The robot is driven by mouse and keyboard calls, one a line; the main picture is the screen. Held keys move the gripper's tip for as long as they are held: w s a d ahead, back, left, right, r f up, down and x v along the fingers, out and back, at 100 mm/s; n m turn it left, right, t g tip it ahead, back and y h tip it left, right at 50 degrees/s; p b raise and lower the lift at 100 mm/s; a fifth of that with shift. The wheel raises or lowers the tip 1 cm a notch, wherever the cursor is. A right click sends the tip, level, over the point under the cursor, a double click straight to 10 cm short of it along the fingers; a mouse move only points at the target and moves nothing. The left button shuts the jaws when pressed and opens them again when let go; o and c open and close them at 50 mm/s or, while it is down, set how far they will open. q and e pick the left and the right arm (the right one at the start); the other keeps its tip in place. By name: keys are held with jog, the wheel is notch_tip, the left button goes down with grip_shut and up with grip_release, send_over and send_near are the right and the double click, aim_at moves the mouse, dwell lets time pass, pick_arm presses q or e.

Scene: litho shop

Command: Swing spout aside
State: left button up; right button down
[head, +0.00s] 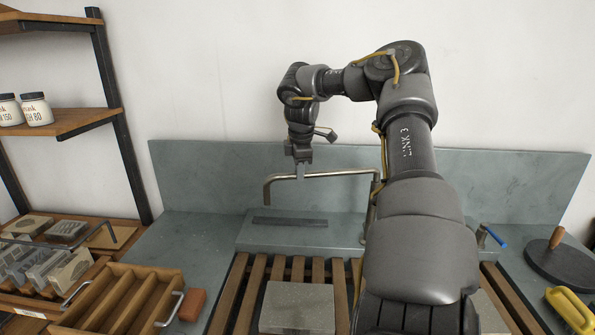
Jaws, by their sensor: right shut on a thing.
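The spout (335,173) is a bent metal tube at the back of the sink. It runs left from an upright post partly hidden behind my right arm, and its free end bends down at the left. My right gripper (300,174) is shut on the spout near that left end. The spout hangs above the grey ledge and the slatted wooden rack. My left gripper is not in view.
A grey stone block (297,307) lies on the slatted rack (232,291). A dark bar (290,222) lies on the ledge. A wooden divided tray (118,298) and a reddish brick (192,305) are at left. A blue-handled tap (494,237), black disc (562,264) and yellow-handled tool (571,310) are at right.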

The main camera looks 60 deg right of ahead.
jog(key=c, duration=1.3)
grip_release()
jog(key=shift+r, duration=0.1)
jog(key=shift+r, duration=0.35)
notch_tip(320, 180, up, 10)
jog(key=s+a+b, duration=0.1)
jog(key=shift+s+a, duration=0.25)
jog(key=shift+a, duration=0.1)
jog(key=shift+f, duration=0.15)
